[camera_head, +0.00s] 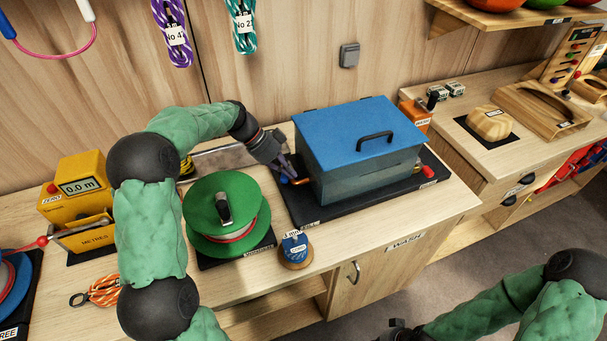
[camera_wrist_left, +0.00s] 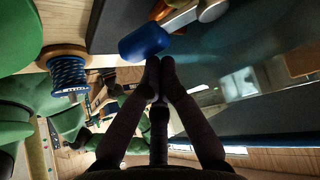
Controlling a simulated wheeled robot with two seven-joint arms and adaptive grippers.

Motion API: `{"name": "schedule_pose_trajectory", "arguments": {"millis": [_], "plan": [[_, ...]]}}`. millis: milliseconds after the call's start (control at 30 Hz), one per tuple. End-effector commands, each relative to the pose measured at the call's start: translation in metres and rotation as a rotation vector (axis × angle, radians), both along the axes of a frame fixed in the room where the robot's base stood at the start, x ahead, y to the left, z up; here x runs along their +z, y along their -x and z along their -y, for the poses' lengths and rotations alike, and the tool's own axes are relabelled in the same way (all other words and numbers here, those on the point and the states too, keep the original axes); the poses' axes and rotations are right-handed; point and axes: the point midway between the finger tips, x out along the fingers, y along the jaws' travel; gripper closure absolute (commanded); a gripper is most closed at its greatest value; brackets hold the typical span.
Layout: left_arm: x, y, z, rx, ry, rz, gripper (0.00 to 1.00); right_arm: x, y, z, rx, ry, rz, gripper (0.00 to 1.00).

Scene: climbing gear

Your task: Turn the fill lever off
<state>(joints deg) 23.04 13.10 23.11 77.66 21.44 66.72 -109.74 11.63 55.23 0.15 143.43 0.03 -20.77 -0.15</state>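The wash tank (camera_head: 345,185) is a grey box with a closed blue lid. At its left end, low down, a small lever shows orange and blue (camera_head: 300,181); I take it for the fill lever. In the left wrist view its rounded blue grip (camera_wrist_left: 145,42) sits on a metal and orange fitting. My left gripper (camera_head: 287,172) is beside the tank's left end. In the left wrist view its fingertips (camera_wrist_left: 159,66) are together just short of the blue grip, with nothing visible between them; contact is unclear. My right gripper (camera_head: 400,327) is partly visible at the bottom edge.
The tank stands on a black tray (camera_head: 325,212); a red-handled lever (camera_head: 428,171) is at its right end. A green reel (camera_head: 228,215) and a blue-topped spool (camera_head: 295,250) stand close to my left arm. A yellow meter (camera_head: 80,187) is further left.

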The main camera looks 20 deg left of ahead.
Motion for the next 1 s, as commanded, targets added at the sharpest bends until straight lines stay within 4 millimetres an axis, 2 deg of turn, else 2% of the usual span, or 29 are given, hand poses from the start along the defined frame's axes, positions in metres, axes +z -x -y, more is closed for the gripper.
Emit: {"name": "schedule_pose_trajectory", "arguments": {"millis": [533, 1000], "plan": [[0.002, 0.007, -0.029, -0.517, 0.0, -0.001, 1.0, 0.019, 0.0, 0.0, 0.001, 0.0, 0.001, 1.0], [0.001, 0.007, -0.047, -0.521, -0.001, 0.0, 1.0, 0.03, 0.0, 0.0, 0.0, 0.0, 0.001, 1.0]]}}
